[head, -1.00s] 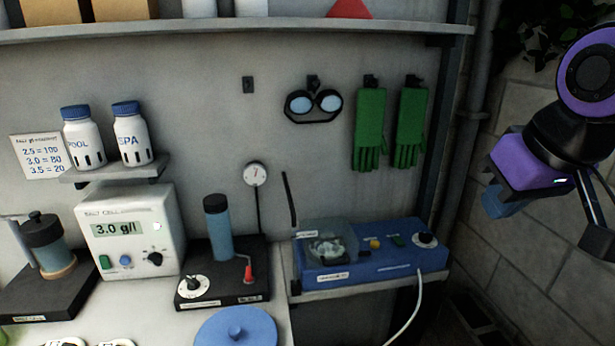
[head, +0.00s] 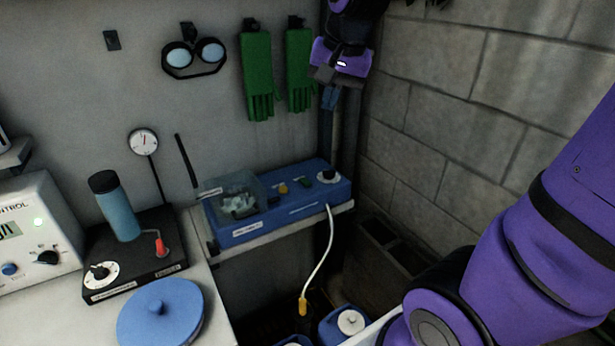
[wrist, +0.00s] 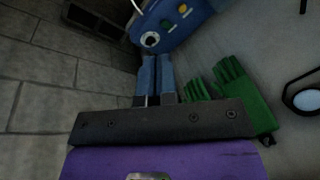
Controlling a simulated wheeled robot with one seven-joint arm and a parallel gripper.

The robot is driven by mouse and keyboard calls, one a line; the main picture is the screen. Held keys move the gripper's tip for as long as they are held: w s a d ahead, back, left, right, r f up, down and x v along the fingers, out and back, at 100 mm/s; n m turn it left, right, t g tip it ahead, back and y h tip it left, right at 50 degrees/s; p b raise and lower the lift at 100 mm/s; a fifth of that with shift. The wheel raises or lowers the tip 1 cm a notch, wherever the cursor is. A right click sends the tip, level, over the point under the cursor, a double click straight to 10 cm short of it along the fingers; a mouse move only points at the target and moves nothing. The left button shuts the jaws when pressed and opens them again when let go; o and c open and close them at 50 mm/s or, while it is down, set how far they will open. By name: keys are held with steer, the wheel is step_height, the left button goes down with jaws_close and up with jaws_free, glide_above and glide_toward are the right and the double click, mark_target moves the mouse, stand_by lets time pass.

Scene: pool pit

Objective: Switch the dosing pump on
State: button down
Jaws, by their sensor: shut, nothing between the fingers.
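The dosing pump (head: 262,222) is a blue box on a small shelf. A clear cover (head: 232,193) stands over its left part. On its top right are a yellow button (head: 283,188), a green switch (head: 304,181) and a black knob with a pale rim (head: 328,176). I cannot tell the switch's position. My gripper (head: 329,98) is shut and empty, pointing down above and behind the pump's right end, apart from it. In the wrist view its blue fingers (wrist: 156,75) lie together, with the pump (wrist: 190,20) beyond their tips.
Green gloves (head: 257,75) hang on the wall just left of my gripper, with goggles (head: 194,57) further left. A block wall (head: 450,110) stands close on the right. A white hose (head: 322,260) hangs from the pump towards blue canisters (head: 340,325) below.

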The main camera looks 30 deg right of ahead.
steer(key=w+d+f+m+g, duration=0.25)
steer(key=w+f+m, duration=0.35)
steer(key=w, duration=0.5)
steer(key=m, duration=0.5)
glide_above(307, 182)
step_height(307, 182, down, 11)
steer(key=shift+s+f+g+h, duration=0.15)
steer(key=shift+g+h, duration=0.2)
steer(key=shift+h, duration=0.05)
steer(key=shift+f, duration=0.1)
step_height(307, 182, down, 14)
steer(key=shift+r, duration=0.2)
steer(key=shift+f, duration=0.1)
steer(key=shift+s+f, duration=0.15)
steer(key=shift+f, duration=0.05)
